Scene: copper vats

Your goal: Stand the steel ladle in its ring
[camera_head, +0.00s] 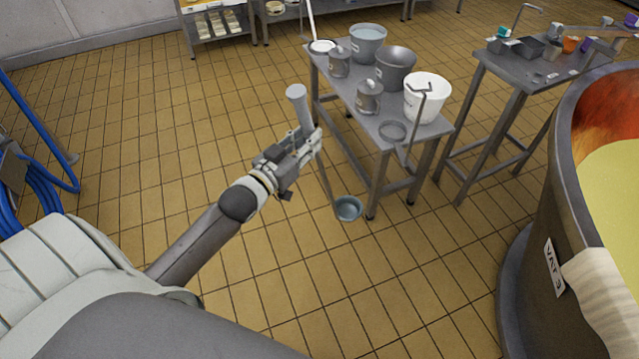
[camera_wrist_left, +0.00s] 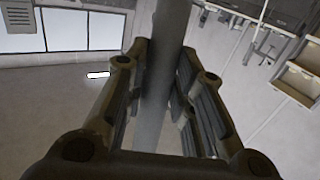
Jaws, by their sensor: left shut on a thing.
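My left gripper (camera_head: 312,142) is shut on the handle of the steel ladle (camera_head: 326,182). The ladle hangs upright, slightly tilted, with its handle top above the fingers and its bluish bowl (camera_head: 348,208) low over the floor, left of the table's front leg. In the left wrist view the grey handle (camera_wrist_left: 160,75) runs between the fingers (camera_wrist_left: 157,100). A grey ring (camera_head: 392,131) is at the near end of the steel table, right of the gripper and apart from the ladle. My right gripper is not in view.
The steel table (camera_head: 345,96) carries a white bucket (camera_head: 427,97), grey pails (camera_head: 395,68) and lidded cans (camera_head: 369,97). A hooked rod (camera_head: 413,125) stands by its right edge. A second table (camera_head: 540,75) and Vat 3 (camera_head: 540,215) are at the right.

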